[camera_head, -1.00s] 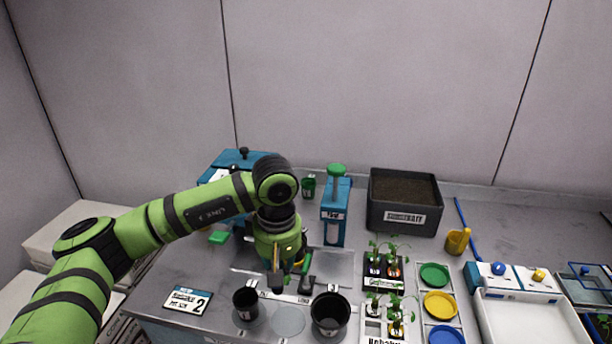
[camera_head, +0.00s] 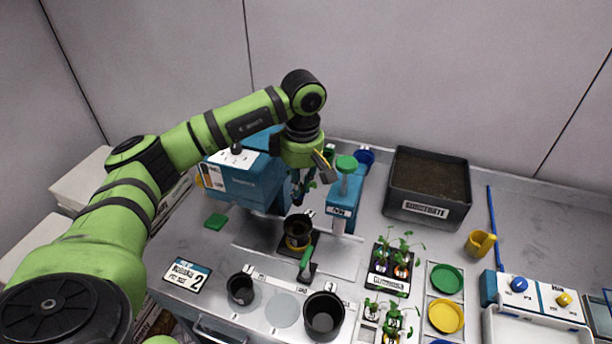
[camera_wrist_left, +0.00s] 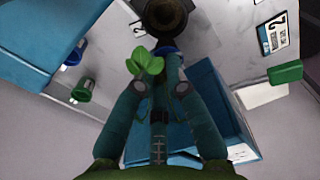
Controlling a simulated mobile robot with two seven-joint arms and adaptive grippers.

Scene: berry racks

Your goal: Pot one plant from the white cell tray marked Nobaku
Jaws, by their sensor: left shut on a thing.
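My left gripper (camera_head: 303,192) is shut on a small green-leaved plant (camera_wrist_left: 145,62), behind and above a dark pot (camera_head: 298,230). The leaves show between the fingers in the left wrist view; the lower part of the plant is hidden. The pot stands upright on the holder with a green handle (camera_head: 306,262) and also shows in the left wrist view (camera_wrist_left: 165,20). The white cell tray (camera_head: 371,316) with seedlings is cut off at the bottom edge. A card (camera_head: 187,275) reads Nobaku and 2. My right gripper is not in view.
Two empty dark pots, a small one (camera_head: 241,289) and a large one (camera_head: 323,316), stand in front. A black cell tray (camera_head: 387,284) with plants is at the right. A substrate crate (camera_head: 430,211), a blue dispenser (camera_head: 344,200) and a blue machine (camera_head: 240,180) stand behind.

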